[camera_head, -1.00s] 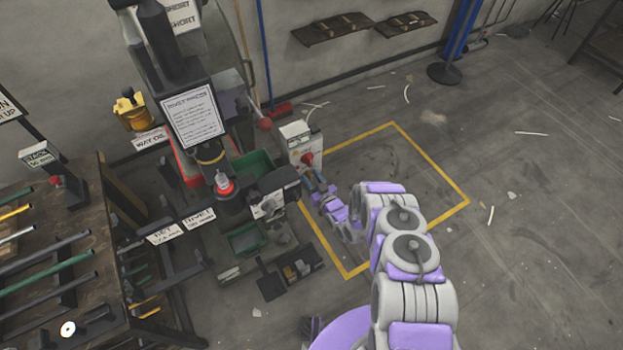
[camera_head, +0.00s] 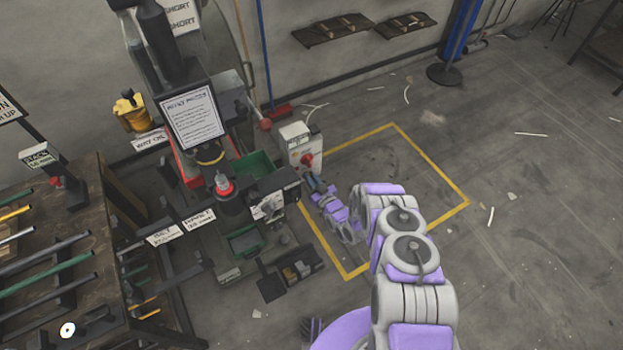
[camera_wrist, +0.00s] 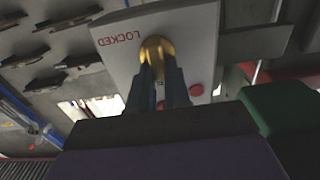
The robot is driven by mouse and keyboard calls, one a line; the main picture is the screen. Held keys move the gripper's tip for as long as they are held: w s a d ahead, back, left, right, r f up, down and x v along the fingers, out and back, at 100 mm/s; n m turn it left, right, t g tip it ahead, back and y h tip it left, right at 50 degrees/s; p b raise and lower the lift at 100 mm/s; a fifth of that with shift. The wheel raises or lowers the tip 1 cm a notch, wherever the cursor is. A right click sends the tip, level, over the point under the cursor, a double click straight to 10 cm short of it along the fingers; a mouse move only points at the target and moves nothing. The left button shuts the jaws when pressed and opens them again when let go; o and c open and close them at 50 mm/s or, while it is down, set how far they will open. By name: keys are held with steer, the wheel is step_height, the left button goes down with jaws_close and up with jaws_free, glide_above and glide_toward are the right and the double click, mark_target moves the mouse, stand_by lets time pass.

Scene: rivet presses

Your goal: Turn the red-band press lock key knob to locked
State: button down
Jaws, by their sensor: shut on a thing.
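The press with a red band (camera_head: 224,188) stands left of centre in the head view. A pale lock box (camera_head: 297,135) with a red knob-like part (camera_head: 306,159) on its front stands to its right. In the wrist view the box's plate (camera_wrist: 118,62) carries the red word LOCKED, upside down, beside a brass-coloured key knob (camera_wrist: 156,44). My gripper (camera_wrist: 159,68) is shut on this knob, one blue finger on each side. The fingers hide part of it, so its exact angle is unclear. In the head view my gripper (camera_head: 314,183) reaches the box front.
A red round button (camera_wrist: 195,90) sits near the fingers in the wrist view. Green bins (camera_head: 255,165) stand by the press. A yellow floor outline (camera_head: 430,160) surrounds clear floor to the right. A rod-laden table (camera_head: 85,180) stands at left.

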steer(key=m, duration=0.4)
steer(key=shift+w+d+f+m, duration=0.15)
steer(key=shift+w+d+m, duration=0.05)
steer(key=shift+d+m, duration=0.15)
steer(key=shift+w+d+f+m+b, duration=0.2)
steer(key=shift+m+b, duration=0.25)
steer(key=shift+m, duration=1.75)
steer(key=shift+d+f+m+b, duration=0.15)
steer(key=shift+f+m+b, duration=0.3)
steer(key=shift+m, duration=1.8)
steer(key=shift+w+d+f+m+b, duration=0.15)
steer(key=shift+m+b, duration=0.35)
steer(key=shift+m, duration=1.7)
steer(key=c, duration=1.2)
jaws_free()
steer(key=shift+f, duration=0.1)
steer(key=shift+o, duration=0.6)
